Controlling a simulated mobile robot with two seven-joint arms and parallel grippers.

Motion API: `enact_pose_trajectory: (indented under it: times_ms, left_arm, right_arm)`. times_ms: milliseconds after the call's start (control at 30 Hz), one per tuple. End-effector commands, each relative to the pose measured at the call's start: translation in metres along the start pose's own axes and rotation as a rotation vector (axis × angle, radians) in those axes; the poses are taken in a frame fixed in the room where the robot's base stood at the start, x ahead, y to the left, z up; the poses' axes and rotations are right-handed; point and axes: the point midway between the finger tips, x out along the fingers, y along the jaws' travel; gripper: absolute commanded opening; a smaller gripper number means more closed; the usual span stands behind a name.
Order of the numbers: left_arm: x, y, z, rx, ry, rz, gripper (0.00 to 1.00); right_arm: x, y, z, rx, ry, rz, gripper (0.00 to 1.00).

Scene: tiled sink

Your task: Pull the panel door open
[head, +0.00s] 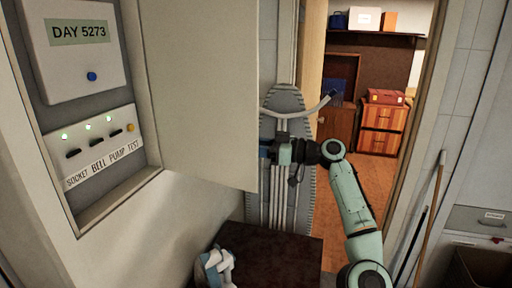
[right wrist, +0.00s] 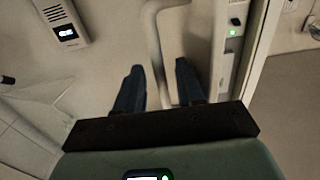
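The panel door (head: 205,85) is a large pale flat door, standing swung out from the recessed wall panel (head: 95,120) with its switches exposed. My right gripper (head: 265,149) is at the door's free right edge in the head view, and the door may hide part of its fingertips. In the right wrist view my right gripper (right wrist: 158,88) has its two dark fingers apart. A pale curved bar (right wrist: 155,50) shows between and beyond them; I cannot tell whether they touch it. My left gripper is not in view.
An ironing board (head: 283,100) stands upright behind my right gripper. A dark brown surface (head: 285,250) lies below, with a white and blue object (head: 216,268) at its left. A doorway at right opens to a room with a wooden cabinet (head: 383,127). Poles (head: 425,215) lean at right.

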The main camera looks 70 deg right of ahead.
Motion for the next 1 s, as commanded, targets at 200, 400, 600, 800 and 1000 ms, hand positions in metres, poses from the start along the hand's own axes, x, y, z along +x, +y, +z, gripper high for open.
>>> enact_pose_trajectory:
  times_ms: [200,400,600,800,1000]
  left_arm:
    - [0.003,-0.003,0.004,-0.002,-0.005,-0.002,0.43]
    - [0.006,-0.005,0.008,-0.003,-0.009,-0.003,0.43]
    - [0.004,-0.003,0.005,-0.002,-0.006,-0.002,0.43]
    - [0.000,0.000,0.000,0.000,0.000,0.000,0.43]
    - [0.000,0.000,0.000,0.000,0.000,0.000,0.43]
  right_arm:
    - [-0.021,0.001,0.001,0.001,0.000,0.005,0.38]
    - [-0.065,0.001,0.000,0.000,0.001,0.005,0.38]
    - [-0.105,0.000,-0.001,-0.001,0.003,0.002,0.38]
    - [-0.127,0.000,-0.002,-0.001,0.002,0.000,0.38]
    - [-0.132,-0.001,-0.001,-0.001,0.000,-0.002,0.38]
